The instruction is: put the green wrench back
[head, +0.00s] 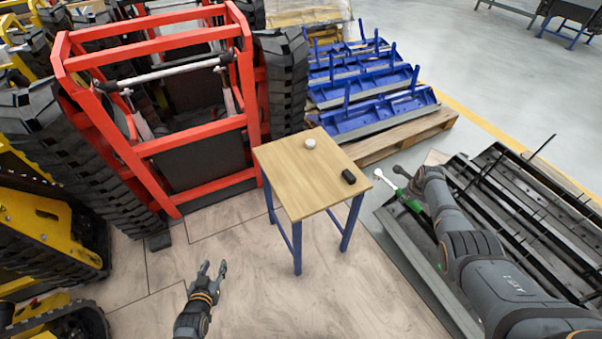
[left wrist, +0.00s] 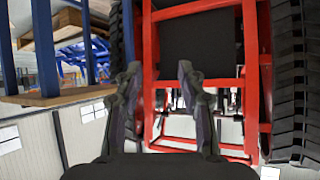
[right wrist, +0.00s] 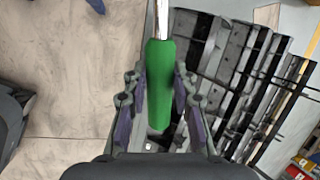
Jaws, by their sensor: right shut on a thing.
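The green wrench (right wrist: 160,80) has a green handle and a bright metal shaft. It fills the middle of the right wrist view, its handle between the fingers of my right gripper (right wrist: 158,105), which is shut on it. In the head view the wrench (head: 384,181) sticks out to the left from my right gripper (head: 412,196), beside the table's right corner and apart from the tabletop. My left gripper (head: 207,270) is open and empty, low over the floor left of the table; its spread fingers also show in the left wrist view (left wrist: 158,95).
A small wooden table (head: 305,180) with blue legs holds a white round item (head: 310,143) and a black block (head: 348,177). A red-framed tracked carrier (head: 150,145) stands behind left. Blue racks (head: 375,112) lie on a pallet behind. Dark metal parts (head: 530,190) lie right.

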